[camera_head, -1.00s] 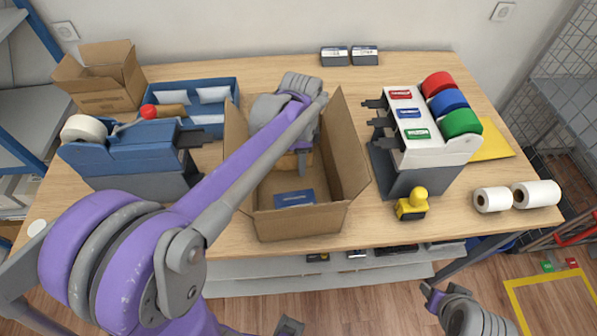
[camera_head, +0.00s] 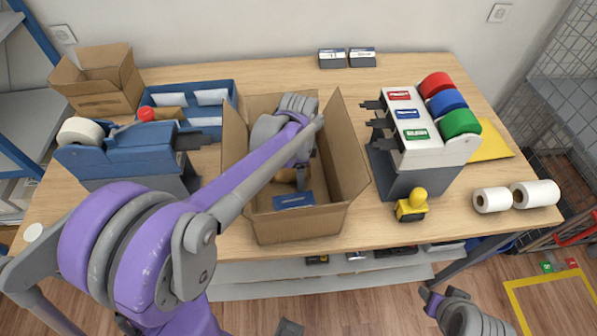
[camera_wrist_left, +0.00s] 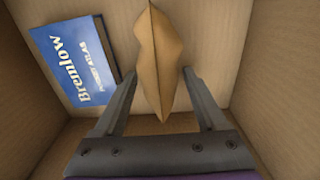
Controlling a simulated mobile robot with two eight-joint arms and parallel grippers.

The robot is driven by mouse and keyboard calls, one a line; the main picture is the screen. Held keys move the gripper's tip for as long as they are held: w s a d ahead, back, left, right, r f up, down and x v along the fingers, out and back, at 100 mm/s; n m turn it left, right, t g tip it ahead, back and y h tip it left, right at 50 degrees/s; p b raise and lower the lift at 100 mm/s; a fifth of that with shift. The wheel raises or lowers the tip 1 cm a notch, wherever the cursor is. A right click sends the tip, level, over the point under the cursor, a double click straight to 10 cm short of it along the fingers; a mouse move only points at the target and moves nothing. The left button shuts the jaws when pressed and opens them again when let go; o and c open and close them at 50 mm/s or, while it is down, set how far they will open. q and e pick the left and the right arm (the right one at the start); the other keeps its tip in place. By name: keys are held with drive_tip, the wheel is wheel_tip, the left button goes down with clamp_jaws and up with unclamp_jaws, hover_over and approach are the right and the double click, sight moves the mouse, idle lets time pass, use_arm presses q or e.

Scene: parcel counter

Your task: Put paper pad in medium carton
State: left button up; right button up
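The medium carton (camera_head: 300,226) stands open on the counter, its flaps up. My left gripper (camera_wrist_left: 160,72) is down inside it. The tan paper pad (camera_wrist_left: 160,45) stands on edge between its fingers, with both fingertips close against its sides; in the head view the pad (camera_head: 286,175) shows partly below the gripper.
A blue tape dispenser (camera_head: 125,155) and a blue tray (camera_head: 235,100) stand left of the carton. A small open carton (camera_head: 105,97) is behind them. A label dispenser (camera_head: 408,165) and a yellow stamp (camera_head: 411,207) stand at the right.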

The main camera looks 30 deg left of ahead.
use_arm(q)
wheel_tip(320, 180, up, 12)
drive_tip(key=shift+r+p, duration=0.2)
drive_tip(key=shift+p, duration=0.2)
idle(0.4)
